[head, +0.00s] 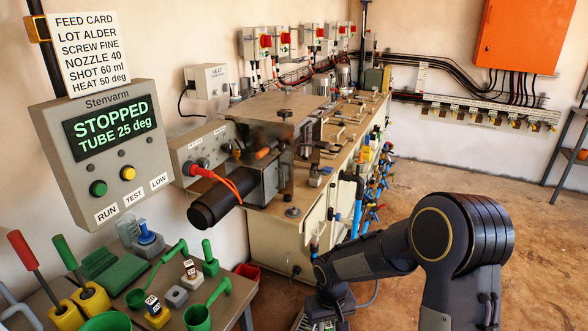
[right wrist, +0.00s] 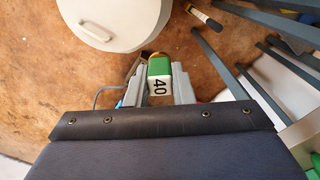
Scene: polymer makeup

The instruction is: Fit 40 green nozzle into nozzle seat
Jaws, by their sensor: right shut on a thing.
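The green nozzle (right wrist: 159,66) shows in the right wrist view, with a white face marked 40 and a brassy far end. My right gripper (right wrist: 158,80) is shut on it, one grey finger on each side. In the head view my right gripper (head: 328,305) is low, at the bottom edge in front of the bench, and the nozzle cannot be made out there. The grey machine (head: 262,180) with a black barrel stands left of and beyond the gripper. I cannot make out the nozzle seat for certain. My left gripper is not in view.
A side table (head: 245,300) at lower left holds green scoops, small labelled blocks and handled tools. A control panel (head: 100,150) reads STOPPED, TUBE 25 deg; the feed card (head: 90,50) reads NOZZLE 40. A white round lid (right wrist: 112,18) is near the gripper. Open floor lies right.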

